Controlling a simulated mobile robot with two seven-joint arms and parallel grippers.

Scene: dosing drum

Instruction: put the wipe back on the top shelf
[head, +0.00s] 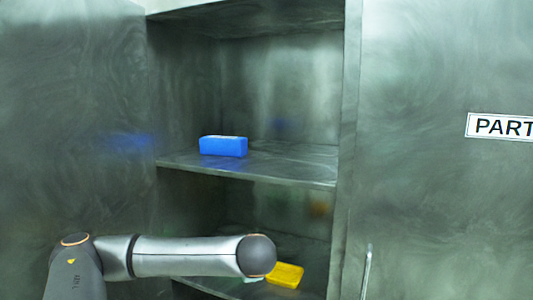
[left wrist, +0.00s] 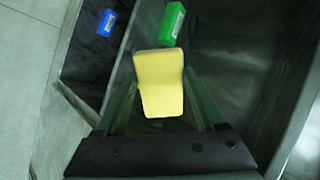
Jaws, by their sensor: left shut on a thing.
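The wipe (left wrist: 160,85) is a flat yellow piece, bent near its upper part. My left gripper (left wrist: 163,108) is shut on it; its two fingers run up on either side in the left wrist view. In the head view a yellow piece (head: 285,275), which looks like the same wipe, shows low in the cabinet, just right of my arm's rounded joint. That joint hides the left gripper there. The upper shelf (head: 300,172) is above the arm and carries a blue block (head: 223,146) towards its left. My right gripper is in neither view.
The lower shelf (head: 205,286) is partly covered by my arm. The left wrist view shows a green box (left wrist: 172,22) and a small blue item (left wrist: 106,22). The upper shelf is bare right of the blue block. A cabinet panel with a handle (head: 367,270) stands at right.

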